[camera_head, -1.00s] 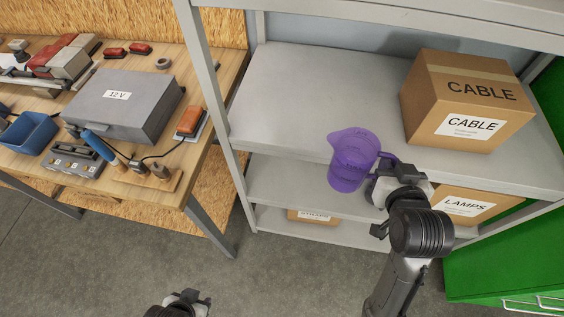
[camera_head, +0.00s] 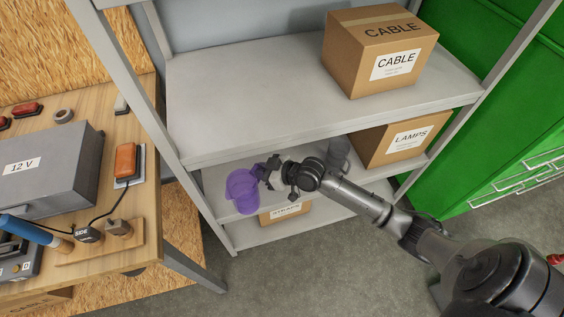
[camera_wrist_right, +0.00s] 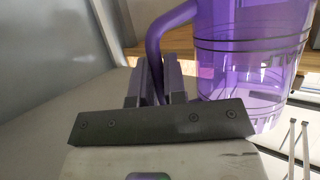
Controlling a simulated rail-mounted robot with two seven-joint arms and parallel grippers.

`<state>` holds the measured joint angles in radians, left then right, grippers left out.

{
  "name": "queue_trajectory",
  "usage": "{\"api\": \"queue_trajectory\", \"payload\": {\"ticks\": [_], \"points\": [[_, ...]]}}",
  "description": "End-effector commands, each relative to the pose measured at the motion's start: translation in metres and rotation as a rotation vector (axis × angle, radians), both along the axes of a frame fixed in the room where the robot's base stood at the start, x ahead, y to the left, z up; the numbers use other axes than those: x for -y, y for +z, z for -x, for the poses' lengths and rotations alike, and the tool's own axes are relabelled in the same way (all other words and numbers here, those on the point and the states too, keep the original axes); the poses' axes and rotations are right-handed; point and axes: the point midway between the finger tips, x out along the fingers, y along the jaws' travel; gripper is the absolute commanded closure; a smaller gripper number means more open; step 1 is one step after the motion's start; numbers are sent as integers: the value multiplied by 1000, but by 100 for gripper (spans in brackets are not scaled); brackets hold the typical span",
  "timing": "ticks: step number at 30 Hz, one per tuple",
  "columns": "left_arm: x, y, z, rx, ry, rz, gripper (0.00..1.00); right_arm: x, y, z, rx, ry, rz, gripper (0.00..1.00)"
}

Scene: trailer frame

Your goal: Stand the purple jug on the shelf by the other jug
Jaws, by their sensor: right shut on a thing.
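The purple jug (camera_head: 242,192) is see-through and roughly upright at the left front of the middle shelf (camera_head: 213,186). I cannot tell whether its base touches that shelf. My right gripper (camera_head: 267,174) reaches in from the right and is shut on the jug's handle. In the right wrist view the handle runs down between the fingers (camera_wrist_right: 155,85), with the purple jug (camera_wrist_right: 250,50) body to the right. A grey, see-through vessel, seemingly the other jug (camera_head: 339,151), stands on the middle shelf, partly hidden by my arm. My left gripper is out of view.
The top shelf (camera_head: 230,110) overhangs the middle one and holds the CABLE box (camera_head: 370,60). The LAMPS box (camera_head: 400,138) stands right of the grey vessel. Another box (camera_head: 284,213) sits on the bottom shelf. A shelf post (camera_head: 130,85) and workbench (camera_head: 150,210) are at left.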

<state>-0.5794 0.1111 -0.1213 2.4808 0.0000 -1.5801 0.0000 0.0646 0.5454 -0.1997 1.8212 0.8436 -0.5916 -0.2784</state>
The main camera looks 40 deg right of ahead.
Motion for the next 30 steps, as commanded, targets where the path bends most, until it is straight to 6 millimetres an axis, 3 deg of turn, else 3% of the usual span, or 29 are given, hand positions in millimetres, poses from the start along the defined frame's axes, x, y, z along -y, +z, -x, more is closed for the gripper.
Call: {"api": "queue_trajectory", "payload": {"ticks": [1,3,9,15,21,30], "points": [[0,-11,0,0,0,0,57,24,-18,-3,-3,-36,7,100],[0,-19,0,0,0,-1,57,56,-32,-6,-3,-86,8,100],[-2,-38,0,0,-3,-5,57,142,-57,-11,1,-223,5,100],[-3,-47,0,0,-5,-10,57,196,-63,-11,2,-310,2,100],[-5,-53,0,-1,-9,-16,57,209,-70,-17,3,-343,-5,100],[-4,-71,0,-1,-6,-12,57,169,-106,-59,3,-346,-7,100]]}}
